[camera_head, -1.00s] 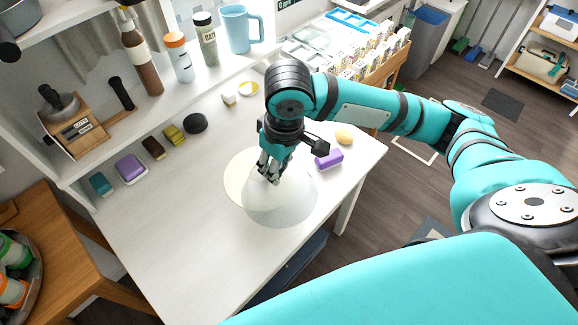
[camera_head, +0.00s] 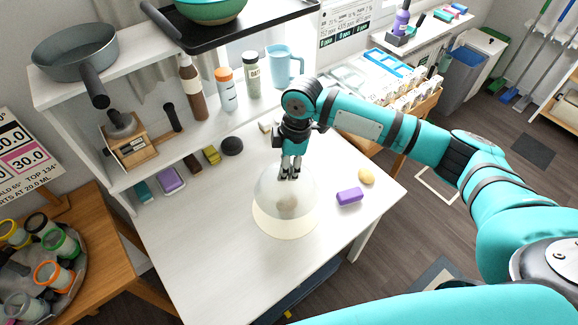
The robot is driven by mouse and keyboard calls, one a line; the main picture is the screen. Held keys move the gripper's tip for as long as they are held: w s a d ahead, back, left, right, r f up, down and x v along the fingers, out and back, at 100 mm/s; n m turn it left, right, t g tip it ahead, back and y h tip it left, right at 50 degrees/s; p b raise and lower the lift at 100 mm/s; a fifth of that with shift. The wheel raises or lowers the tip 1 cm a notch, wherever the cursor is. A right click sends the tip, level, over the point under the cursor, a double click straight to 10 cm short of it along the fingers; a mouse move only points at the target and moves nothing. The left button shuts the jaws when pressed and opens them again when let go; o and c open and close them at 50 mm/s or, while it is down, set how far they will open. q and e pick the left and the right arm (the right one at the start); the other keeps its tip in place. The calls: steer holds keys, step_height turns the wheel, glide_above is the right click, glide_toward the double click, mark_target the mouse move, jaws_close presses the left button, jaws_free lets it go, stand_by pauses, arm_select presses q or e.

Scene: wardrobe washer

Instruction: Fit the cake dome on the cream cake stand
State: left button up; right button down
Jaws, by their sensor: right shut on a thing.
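The translucent whitish cake dome (camera_head: 272,192) hangs from my right gripper (camera_head: 290,174), which is shut on its top. The round cream cake stand (camera_head: 286,230) is on the white table, below the dome in the picture. The dome overlaps most of the stand, and a cream band shows along the stand's front edge. A blurred brownish shape shows through the dome. I cannot tell whether the dome's rim touches the stand or is just above it. My left gripper is not in view.
A purple block (camera_head: 349,197) and a yellow oval item (camera_head: 366,177) lie right of the stand on the white table (camera_head: 190,255). A dark round item (camera_head: 232,146) and several small blocks lie along the back. The table's front left is clear.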

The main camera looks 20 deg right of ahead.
mark_target(287, 186)
stand_by(0.3)
steer(key=shift+r+p, duration=0.15)
steer(key=shift+p, duration=0.5)
steer(key=shift+f+b, duration=0.5)
steer(key=shift+f, duration=0.4)
steer(key=shift+f+b, duration=1.35)
steer(key=shift+f, duration=2.05)
steer(key=shift+p, duration=0.3)
steer(key=shift+f, duration=0.35)
